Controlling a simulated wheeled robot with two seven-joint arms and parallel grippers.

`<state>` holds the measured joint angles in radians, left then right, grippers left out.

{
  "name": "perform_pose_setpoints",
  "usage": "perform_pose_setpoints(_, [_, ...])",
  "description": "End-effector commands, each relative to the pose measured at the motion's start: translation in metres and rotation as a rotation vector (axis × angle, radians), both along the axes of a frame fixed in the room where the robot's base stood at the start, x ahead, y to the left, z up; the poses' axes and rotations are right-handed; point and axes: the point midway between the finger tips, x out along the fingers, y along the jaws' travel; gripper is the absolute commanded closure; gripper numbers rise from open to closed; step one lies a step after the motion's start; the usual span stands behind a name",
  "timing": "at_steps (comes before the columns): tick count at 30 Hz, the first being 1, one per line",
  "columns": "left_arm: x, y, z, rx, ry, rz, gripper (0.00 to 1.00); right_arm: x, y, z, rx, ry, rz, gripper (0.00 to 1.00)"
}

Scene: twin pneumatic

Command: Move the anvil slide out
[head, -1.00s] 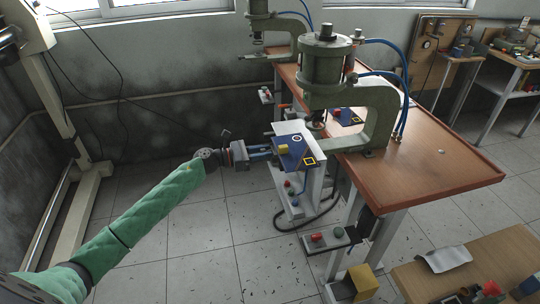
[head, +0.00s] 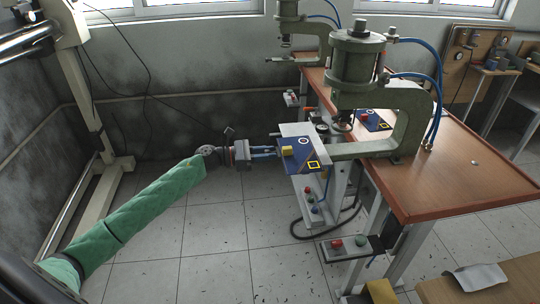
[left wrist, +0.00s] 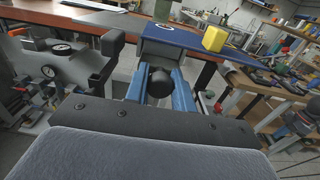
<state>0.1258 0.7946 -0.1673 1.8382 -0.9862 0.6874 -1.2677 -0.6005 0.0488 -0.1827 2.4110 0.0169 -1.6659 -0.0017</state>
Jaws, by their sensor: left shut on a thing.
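The anvil slide is a blue plate (head: 296,166) with a yellow block (head: 287,150), a white ring mark and a yellow square mark on top. It sits at the left front of the near green press (head: 358,70), beside a pale plate (head: 292,131). My left gripper (head: 268,152) reaches it from the left, with its blue fingers closed at the slide's left edge. In the left wrist view the slide (left wrist: 182,36) is just beyond the fingers (left wrist: 160,88), and a dark round knob shows between them. The exact contact is partly hidden. My right gripper is not in view.
A wooden bench (head: 450,185) carries the near press and a second press (head: 290,30) behind. Below the slide are a post with buttons, a black hose and a button box (head: 347,246). A low table (head: 490,285) stands front right. The floor at left is clear.

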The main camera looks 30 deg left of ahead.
Motion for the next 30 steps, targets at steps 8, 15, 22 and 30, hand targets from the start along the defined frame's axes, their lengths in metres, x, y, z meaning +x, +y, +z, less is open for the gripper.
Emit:
perform_pose_setpoints(8, [0.001, 0.001, 0.002, 0.0, -0.002, 0.002, 0.69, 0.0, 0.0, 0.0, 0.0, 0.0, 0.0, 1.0])
perform_pose_setpoints(15, [0.0, 0.0, 0.001, 0.001, -0.001, 0.001, 0.54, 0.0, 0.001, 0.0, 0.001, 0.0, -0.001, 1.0])
perform_pose_setpoints(22, [-0.003, 0.005, -0.001, 0.0, 0.0, 0.001, 0.54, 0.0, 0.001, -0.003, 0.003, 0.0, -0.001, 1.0])
perform_pose_setpoints(30, [-0.024, 0.036, -0.004, 0.002, 0.001, 0.002, 0.54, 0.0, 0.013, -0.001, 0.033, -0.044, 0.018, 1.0])
